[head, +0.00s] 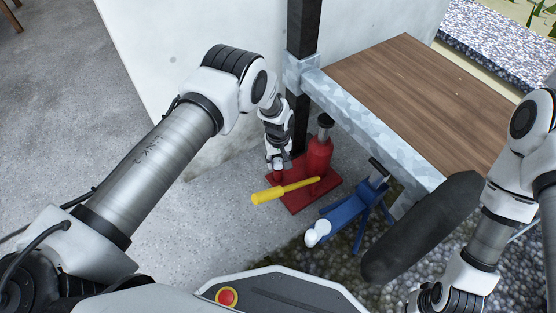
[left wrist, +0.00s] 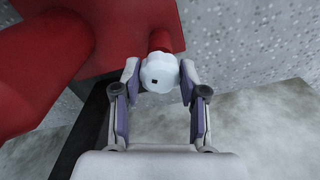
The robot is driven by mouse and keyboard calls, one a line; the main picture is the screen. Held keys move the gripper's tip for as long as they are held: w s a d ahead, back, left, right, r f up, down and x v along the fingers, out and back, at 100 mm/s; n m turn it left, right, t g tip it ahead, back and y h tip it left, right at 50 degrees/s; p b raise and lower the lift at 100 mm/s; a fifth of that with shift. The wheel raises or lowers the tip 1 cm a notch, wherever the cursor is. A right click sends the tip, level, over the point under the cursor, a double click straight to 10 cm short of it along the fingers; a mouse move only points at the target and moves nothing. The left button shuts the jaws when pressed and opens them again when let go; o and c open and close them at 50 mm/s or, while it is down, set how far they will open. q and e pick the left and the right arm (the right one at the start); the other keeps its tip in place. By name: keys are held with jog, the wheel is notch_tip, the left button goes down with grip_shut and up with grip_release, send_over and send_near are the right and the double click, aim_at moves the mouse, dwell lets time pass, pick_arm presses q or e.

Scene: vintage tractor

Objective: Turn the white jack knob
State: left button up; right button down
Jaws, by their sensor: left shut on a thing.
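The red bottle jack (head: 319,155) stands on a red base plate with a yellow handle (head: 285,191) reaching out to the left. A white lobed jack knob (left wrist: 158,73) sits on a short red stub in the left wrist view. My left gripper (head: 279,163) is at the left side of the red jack, with its two fingers shut on opposite sides of the knob. In the head view the gripper mostly hides this knob. My right gripper (head: 432,298) is low at the bottom right, partly cut off, and its fingers cannot be made out.
A wooden platform (head: 420,95) with a metal edge overhangs at the right. A dark tyre (head: 425,228) lies near my right arm. Concrete floor (head: 190,225) is clear on the left.

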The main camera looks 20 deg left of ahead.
aim_at(277, 161)
pick_arm(q)
jog(key=m+p, duration=0.1)
jog(key=m, duration=0.4)
jog(key=m+p, duration=0.1)
jog(key=m, duration=0.5)
jog(key=shift+s, duration=0.1)
jog(key=shift+a+m, duration=0.1)
jog(key=shift+m, duration=0.2)
dwell(0.3)
jog(key=o, duration=1.1)
jog(key=shift+f, duration=0.1)
jog(key=shift+o, duration=0.2)
notch_tip(277, 161, up, 12)
